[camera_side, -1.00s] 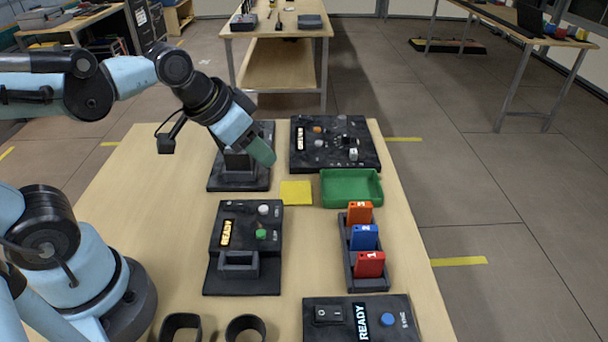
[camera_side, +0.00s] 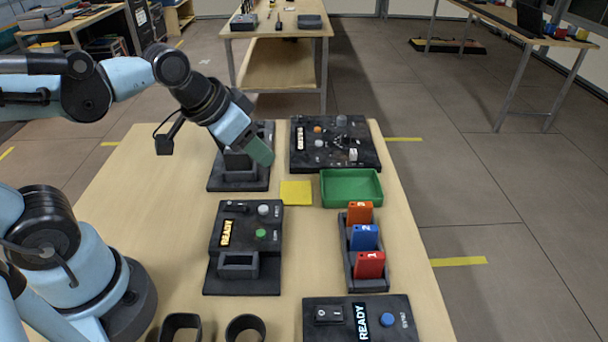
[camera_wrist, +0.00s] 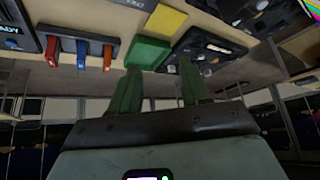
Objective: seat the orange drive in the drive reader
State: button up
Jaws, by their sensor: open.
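The orange drive (camera_side: 360,213), marked 3, stands upright in the far slot of a dark rack (camera_side: 380,283), behind the blue drive (camera_side: 364,237) and the red drive (camera_side: 369,264). In the wrist view the orange drive (camera_wrist: 108,56) is at upper left. The drive reader is probably the black unit with a lit READY panel and an open-topped socket (camera_side: 238,265), left of the rack; the socket looks empty. My gripper (camera_side: 262,155) is high above the table, left of the rack and away from the drives. In the wrist view its green fingers (camera_wrist: 158,88) are apart with nothing between them.
A green tray (camera_side: 352,203) and yellow pad (camera_side: 296,193) lie beyond the rack. A black control panel (camera_side: 335,143) and another dark stand (camera_side: 240,184) are at the back. A switch box (camera_side: 360,325) and two dark cups (camera_side: 245,328) are in front. The table's left side is clear.

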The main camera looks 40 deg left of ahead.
jog(key=w+d+m+g+h, duration=0.1)
jog(key=w+d+m+g, duration=0.1)
jog(key=w+d+m, duration=0.3)
jog(key=m+g+h, duration=0.1)
jog(key=m, duration=0.1)
send_near(360, 204)
jog(key=shift+x, duration=5.2)
jog(key=shift+c, duration=0.2)
grip_shut()
